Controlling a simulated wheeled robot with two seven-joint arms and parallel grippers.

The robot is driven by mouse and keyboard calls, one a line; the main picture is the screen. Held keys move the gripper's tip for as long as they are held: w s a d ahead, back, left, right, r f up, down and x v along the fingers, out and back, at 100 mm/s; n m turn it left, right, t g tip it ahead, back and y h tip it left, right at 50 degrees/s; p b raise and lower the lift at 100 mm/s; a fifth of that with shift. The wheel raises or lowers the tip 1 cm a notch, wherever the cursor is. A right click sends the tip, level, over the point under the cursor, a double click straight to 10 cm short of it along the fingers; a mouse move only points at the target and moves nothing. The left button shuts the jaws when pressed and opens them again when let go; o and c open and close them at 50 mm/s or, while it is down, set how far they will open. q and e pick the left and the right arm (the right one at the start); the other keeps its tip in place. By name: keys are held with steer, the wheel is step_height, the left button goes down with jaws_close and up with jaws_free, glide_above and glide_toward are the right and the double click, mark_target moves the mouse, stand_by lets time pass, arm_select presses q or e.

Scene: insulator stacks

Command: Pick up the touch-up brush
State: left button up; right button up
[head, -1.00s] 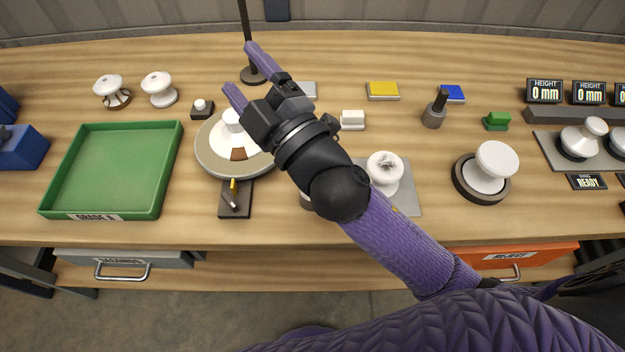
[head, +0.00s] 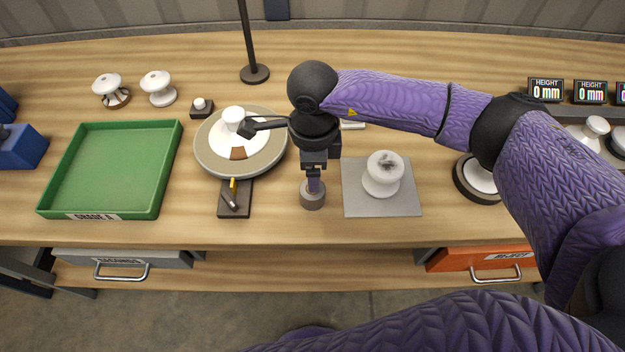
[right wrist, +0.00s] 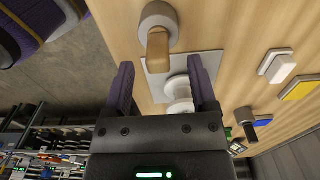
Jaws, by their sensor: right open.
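A short wooden handle (right wrist: 158,48), which looks like the touch-up brush, stands in a round grey holder (right wrist: 158,14) in the right wrist view. The holder also shows in the head view (head: 312,201), left of the grey pad; there my gripper hides the handle. My right gripper (right wrist: 163,82) is open and empty, its purple fingers on either side of the handle's line, with the handle just beyond the tips. In the head view the right gripper (head: 313,186) points down over the holder. My left gripper is not in view.
A white insulator (head: 383,172) stands on the grey pad (head: 408,205) right of the holder. A turntable (head: 205,160) with a white insulator and a dark block (head: 234,210) with a yellow-marked tool are to the left. A green tray (head: 110,165) lies farther left.

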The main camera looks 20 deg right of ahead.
step_height(320, 180, down, 3)
steer(key=shift+r, duration=0.2)
jaws_close()
